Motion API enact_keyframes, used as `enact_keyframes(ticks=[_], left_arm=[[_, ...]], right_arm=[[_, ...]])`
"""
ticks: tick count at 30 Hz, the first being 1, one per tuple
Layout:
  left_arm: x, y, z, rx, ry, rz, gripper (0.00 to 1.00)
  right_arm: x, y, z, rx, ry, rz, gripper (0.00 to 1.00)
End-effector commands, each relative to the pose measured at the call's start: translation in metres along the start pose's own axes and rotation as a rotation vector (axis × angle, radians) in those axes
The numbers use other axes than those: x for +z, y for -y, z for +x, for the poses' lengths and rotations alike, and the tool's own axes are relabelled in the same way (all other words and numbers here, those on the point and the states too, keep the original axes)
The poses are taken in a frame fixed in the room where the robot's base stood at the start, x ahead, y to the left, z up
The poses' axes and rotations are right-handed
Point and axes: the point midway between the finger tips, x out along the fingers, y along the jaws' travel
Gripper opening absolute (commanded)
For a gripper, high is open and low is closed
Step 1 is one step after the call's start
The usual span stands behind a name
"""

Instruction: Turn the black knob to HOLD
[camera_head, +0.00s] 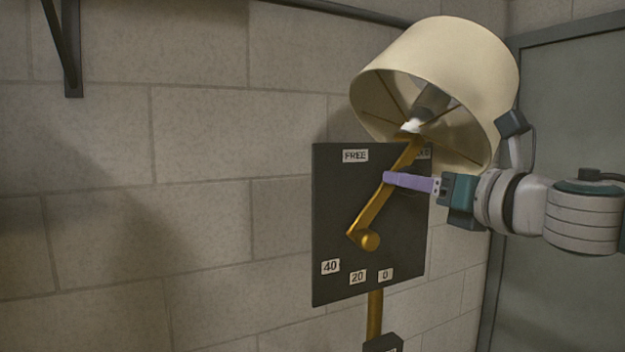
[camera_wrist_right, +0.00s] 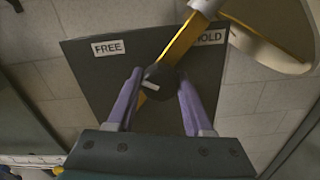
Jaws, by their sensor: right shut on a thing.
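The black knob (camera_wrist_right: 161,74) sits on the dark panel (camera_head: 335,215), between the two purple fingers of my right gripper (camera_head: 389,178) in the wrist view. The fingers are shut on the knob. A short white mark shows on the knob's lower-left part, away from the HOLD label (camera_wrist_right: 210,37) at upper right. The FREE label (camera_wrist_right: 108,48) is at upper left. In the head view my fingers hide the knob, and the HOLD label is mostly covered by the lamp. My left gripper is not in view.
A brass lamp arm (camera_head: 371,212) crosses the panel, rising from a round brass pivot (camera_head: 369,239) to a cream lampshade (camera_head: 452,66) above my gripper. Labels 40 (camera_head: 330,267), 20 (camera_head: 357,276) and 0 (camera_head: 386,274) line the panel's lower part.

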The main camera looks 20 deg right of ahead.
Motion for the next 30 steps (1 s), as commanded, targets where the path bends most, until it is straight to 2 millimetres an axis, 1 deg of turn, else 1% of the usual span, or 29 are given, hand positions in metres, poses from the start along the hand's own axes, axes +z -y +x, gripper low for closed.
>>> enact_keyframes(ticks=[1,6,8,9,15,20,26,30], left_arm=[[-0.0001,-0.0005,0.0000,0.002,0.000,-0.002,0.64],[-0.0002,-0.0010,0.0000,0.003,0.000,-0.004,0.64],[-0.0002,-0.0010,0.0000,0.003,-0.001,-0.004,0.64],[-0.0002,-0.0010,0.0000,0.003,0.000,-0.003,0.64],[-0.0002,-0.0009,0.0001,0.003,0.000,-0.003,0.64],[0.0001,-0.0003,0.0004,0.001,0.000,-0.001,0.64],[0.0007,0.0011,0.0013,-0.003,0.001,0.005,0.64],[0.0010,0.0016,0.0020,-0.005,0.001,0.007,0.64]], right_arm=[[0.0000,-0.0001,-0.0001,0.000,0.000,0.000,0.28],[0.0000,-0.0001,-0.0001,0.001,0.000,0.000,0.08],[0.0000,-0.0001,-0.0001,0.001,0.000,0.000,0.02],[0.0000,-0.0001,-0.0001,0.001,0.000,0.000,0.00],[-0.0001,-0.0002,-0.0001,0.001,0.000,0.009,0.00],[-0.0004,-0.0002,0.0000,0.001,-0.001,0.055,0.00],[-0.0008,-0.0002,0.0002,0.000,-0.001,0.177,0.00],[-0.0010,-0.0002,0.0002,0.000,-0.001,0.299,0.00]])
